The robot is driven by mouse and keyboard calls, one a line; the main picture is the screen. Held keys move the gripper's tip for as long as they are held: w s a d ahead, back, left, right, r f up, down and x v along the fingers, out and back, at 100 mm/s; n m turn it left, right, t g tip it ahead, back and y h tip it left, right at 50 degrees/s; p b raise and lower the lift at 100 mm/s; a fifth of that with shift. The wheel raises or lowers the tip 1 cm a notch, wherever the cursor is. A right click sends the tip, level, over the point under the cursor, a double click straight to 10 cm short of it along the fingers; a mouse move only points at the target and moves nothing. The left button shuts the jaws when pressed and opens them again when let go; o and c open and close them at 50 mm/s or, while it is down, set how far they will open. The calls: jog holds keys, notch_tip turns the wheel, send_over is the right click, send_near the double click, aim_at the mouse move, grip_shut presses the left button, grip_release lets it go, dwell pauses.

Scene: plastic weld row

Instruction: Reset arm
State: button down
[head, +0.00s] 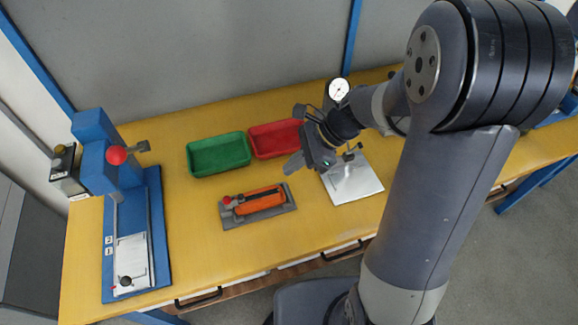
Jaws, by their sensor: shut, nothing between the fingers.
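My gripper (294,164) is at the end of my arm, over the yellow workbench (190,240). It is shut and empty. Its fingers point down and to the left, between the red tray and the orange tool. My arm comes in from the right and covers part of the bench and whatever lies behind it.
A green tray (219,154) and a red tray (272,139) stand at the back. An orange tool (260,202) lies on a grey base. A blue press (97,150) stands at the left. A white plate (352,183) and a round dial gauge (339,89) are near my gripper.

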jog(key=shift+a+f, duration=0.1)
dwell(0.3)
send_near(244, 199)
jog(key=f, duration=0.3)
jog(key=shift+s+a+f, duration=0.15)
jog(key=shift+s+a, duration=0.1)
jog(key=a, duration=0.3)
jog(key=shift+s+a+f+b, duration=0.2)
jog(key=shift+a+f+b, duration=0.15)
jog(key=shift+b, duration=0.05)
jog(key=shift+w+d+r, duration=0.1)
jog(key=shift+w+d, duration=0.15)
jog(key=shift+d, duration=0.3)
jog(key=shift+a, duration=0.1)
